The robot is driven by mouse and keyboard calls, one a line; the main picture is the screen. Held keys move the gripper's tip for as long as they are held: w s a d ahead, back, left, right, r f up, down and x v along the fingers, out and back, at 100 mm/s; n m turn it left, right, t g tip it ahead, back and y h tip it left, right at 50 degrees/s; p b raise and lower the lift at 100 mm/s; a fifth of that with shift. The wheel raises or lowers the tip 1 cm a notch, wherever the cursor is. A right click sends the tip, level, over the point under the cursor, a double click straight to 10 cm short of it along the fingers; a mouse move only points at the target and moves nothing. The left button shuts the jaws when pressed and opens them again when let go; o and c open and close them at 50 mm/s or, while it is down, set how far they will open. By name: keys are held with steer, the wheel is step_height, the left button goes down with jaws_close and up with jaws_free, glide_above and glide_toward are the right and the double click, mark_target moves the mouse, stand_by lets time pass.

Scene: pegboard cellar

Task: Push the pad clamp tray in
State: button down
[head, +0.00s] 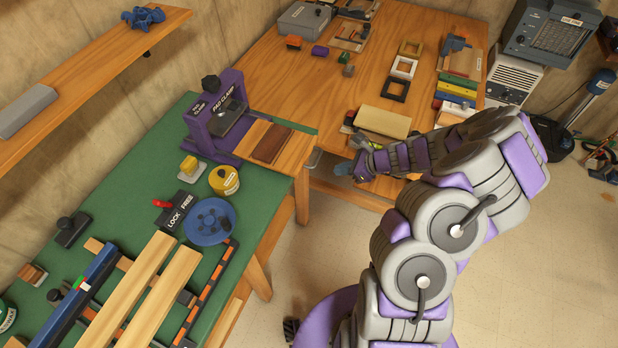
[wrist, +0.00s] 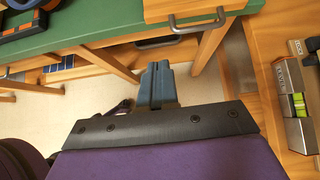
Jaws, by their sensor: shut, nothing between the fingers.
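The purple pad clamp (head: 215,123) stands upright at the far end of the green bench. Its wooden tray (head: 292,153) sticks out to the right past the bench edge, with a dark brown pad (head: 271,143) on it. A grey metal handle (head: 314,160) is on the tray's outer end. In the wrist view the tray (wrist: 186,8) and handle (wrist: 197,23) show at the top. My gripper (head: 345,168) is shut and empty, just right of the handle. In the wrist view my closed fingers (wrist: 158,84) point toward the handle, seemingly apart from it.
A wooden table (head: 345,75) behind carries small frames, blocks and a tan board (head: 383,122) near my gripper. The green bench (head: 150,140) holds a blue handwheel (head: 209,221) and a lock/free lever (head: 162,204). Open floor lies between bench and my arm.

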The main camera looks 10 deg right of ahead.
mark_target(255, 153)
steer(key=shift+w+a+r+b+x, duration=0.25)
steer(key=shift+b+x, duration=0.45)
steer(key=shift+x, duration=1.5)
steer(key=shift+w+a+r+b+x, duration=0.1)
steer(key=shift+a+r+b+x, duration=0.4)
steer(key=shift+x, duration=1.65)
steer(key=shift+w+d+r+b+x, duration=0.15)
steer(key=shift+b+x, duration=0.75)
steer(key=shift+x, duration=1.3)
steer(key=w+a, duration=0.4)
steer(key=a, duration=0.1)
steer(key=w+a, duration=0.4)
steer(key=a, duration=0.2)
steer(key=w+a+b, duration=0.1)
steer(key=w+a, duration=0.3)
steer(key=a, duration=0.1)
steer(key=shift+a, duration=0.35)
steer(key=shift+w+r, duration=0.1)
steer(key=shift+w, duration=0.05)
steer(key=shift+a, duration=0.15)
